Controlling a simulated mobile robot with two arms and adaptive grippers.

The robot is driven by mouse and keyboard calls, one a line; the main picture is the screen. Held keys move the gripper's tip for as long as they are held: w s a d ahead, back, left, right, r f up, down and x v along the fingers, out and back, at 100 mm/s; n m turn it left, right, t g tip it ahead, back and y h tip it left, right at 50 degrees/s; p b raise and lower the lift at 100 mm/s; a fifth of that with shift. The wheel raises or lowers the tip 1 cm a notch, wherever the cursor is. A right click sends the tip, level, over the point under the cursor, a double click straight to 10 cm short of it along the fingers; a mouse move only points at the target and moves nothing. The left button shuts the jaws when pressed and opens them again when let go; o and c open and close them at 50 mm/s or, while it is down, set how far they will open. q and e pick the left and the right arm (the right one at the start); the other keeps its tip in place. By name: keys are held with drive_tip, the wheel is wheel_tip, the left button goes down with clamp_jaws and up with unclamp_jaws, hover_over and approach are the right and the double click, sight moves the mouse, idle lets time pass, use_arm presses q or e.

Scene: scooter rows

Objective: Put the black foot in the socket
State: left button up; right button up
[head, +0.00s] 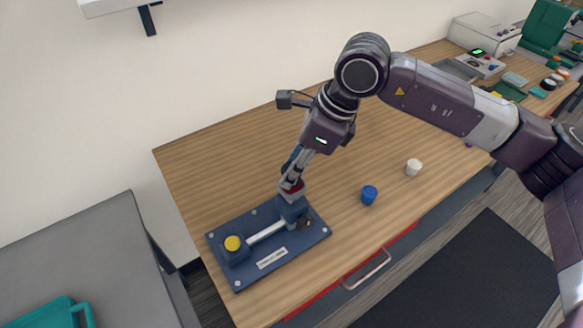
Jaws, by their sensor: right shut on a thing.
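A dark blue board (226,276) lies near the table's front left corner. It carries a silver bar (266,232) between a left block with a yellow round cap (232,243) and a taller blue block (293,209) on the right. A small black piece (306,222), perhaps the black foot, shows against the right block; I cannot tell whether it sits in a socket. My left gripper is not in view.
A blue cap (369,195) and a white cap (414,167) stand on the wooden table (215,160) right of the board. Devices and trays crowd the far right end. A grey cabinet (85,250) stands at left. The table's middle is mostly clear.

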drive_tip(key=shift+f, duration=0.65)
drive_tip(key=shift+f, duration=0.15)
drive_tip(key=o, duration=1.1)
drive_tip(key=shift+r, duration=0.2)
drive_tip(key=shift+d+r, duration=0.15)
drive_tip(key=shift+r, duration=0.05)
drive_tip(key=b+v, duration=0.3)
drive_tip(key=v, duration=0.8)
drive_tip(key=shift+r, duration=0.3)
